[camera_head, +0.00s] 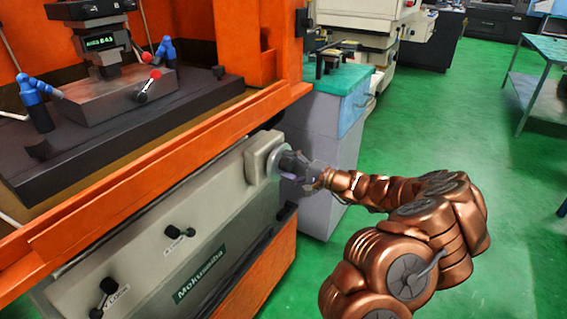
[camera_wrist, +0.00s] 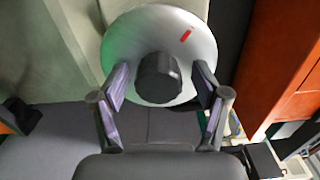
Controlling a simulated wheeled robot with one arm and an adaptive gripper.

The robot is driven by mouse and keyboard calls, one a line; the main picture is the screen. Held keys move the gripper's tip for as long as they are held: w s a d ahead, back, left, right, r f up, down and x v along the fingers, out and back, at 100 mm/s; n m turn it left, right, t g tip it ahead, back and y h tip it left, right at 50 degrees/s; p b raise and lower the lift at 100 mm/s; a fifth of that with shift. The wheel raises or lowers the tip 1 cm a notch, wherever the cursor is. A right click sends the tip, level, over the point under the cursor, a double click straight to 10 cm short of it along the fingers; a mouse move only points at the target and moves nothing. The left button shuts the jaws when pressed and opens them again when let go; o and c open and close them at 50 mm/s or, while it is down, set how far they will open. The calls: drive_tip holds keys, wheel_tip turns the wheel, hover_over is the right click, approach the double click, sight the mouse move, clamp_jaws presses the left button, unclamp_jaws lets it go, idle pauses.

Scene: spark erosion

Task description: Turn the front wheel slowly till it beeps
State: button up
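The front wheel (camera_head: 278,156) is a pale round disc on the right end of the grey machine front. In the wrist view the wheel (camera_wrist: 196,52) faces the camera, with a red mark at its upper right and a dark round knob (camera_wrist: 158,78) standing out from it. My gripper (camera_head: 300,172) is at the wheel from the right. In the wrist view my gripper (camera_wrist: 161,88) has its fingers spread on both sides of the knob, with gaps visible, so it looks open. A small readout (camera_head: 100,42) with green digits glows above the work tank.
Two small dark levers (camera_head: 180,231) (camera_head: 108,290) stick out of the machine front. An orange frame (camera_head: 160,180) runs above it. A grey cabinet with a teal top (camera_head: 335,100) stands behind my gripper.

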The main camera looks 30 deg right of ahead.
drive_tip(key=shift+s+d, duration=0.1)
drive_tip(key=shift+d, duration=0.1)
drive_tip(key=shift+s+d, duration=0.25)
drive_tip(key=shift+s, duration=0.1)
drive_tip(key=v, duration=0.7)
idle(0.4)
idle(0.4)
